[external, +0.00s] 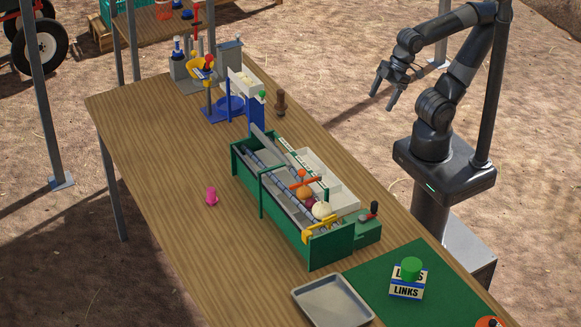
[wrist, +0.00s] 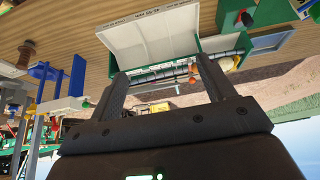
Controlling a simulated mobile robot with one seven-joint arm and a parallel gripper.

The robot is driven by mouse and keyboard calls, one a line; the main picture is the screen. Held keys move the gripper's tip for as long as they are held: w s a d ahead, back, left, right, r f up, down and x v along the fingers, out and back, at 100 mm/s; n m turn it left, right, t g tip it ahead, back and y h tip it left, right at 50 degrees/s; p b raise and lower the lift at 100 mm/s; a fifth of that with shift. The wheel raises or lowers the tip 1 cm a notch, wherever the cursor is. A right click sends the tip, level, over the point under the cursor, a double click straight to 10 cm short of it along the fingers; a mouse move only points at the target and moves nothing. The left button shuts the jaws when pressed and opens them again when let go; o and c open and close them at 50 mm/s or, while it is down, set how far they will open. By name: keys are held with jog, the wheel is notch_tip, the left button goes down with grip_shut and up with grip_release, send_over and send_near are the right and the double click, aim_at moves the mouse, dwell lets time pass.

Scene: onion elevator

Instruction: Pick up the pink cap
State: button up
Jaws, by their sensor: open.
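The small pink cap (external: 211,196) stands on the wooden table, left of the green sorting machine, in the external view. I cannot make it out in the wrist view. My gripper (external: 383,93) is open and empty, raised in the air beyond the table's right edge, far from the cap. The machine lies between them. In the wrist view the two fingers of my gripper (wrist: 160,75) are spread apart with nothing between them.
The green machine (external: 312,249) holds several onions and white bins. A blue stand (external: 256,118), a brown pepper-mill shape (external: 281,103), a grey tray (external: 333,301) and a green mat (external: 447,268) with a LINKS box (external: 406,289) share the table (external: 150,150). The table around the cap is clear.

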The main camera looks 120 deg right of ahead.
jog(key=shift+c, duration=0.5)
jog(key=c, duration=0.4)
jog(key=shift+w+r, duration=0.1)
